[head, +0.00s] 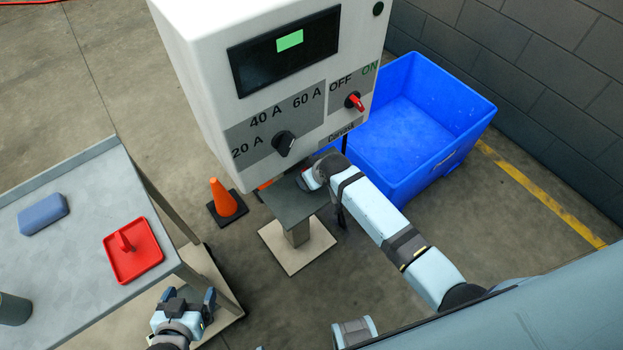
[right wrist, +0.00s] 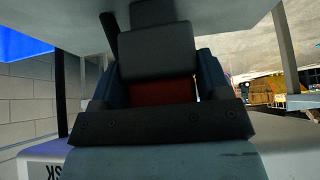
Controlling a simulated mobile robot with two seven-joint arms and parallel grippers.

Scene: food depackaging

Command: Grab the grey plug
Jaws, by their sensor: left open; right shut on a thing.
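No grey plug can be clearly made out. My right gripper (right wrist: 157,85) is in the dim space beneath the white control box (head: 262,80). Its fingers are shut on a dark red part (right wrist: 163,92), and a dark grey block (right wrist: 155,55) shows just above the red; I cannot tell whether they are one piece. In the head view this gripper is mostly hidden by the box's lower edge. My left gripper (head: 188,298) is open and empty, low in the picture beside the grey table (head: 75,265).
The table carries a blue block (head: 43,214), a red tray with an upright handle (head: 132,262) and a dark cylinder (head: 14,309). An orange cone (head: 223,198) stands on the floor. A blue bin (head: 440,100) is behind the box at right. A small grey stand (head: 297,232) is below it.

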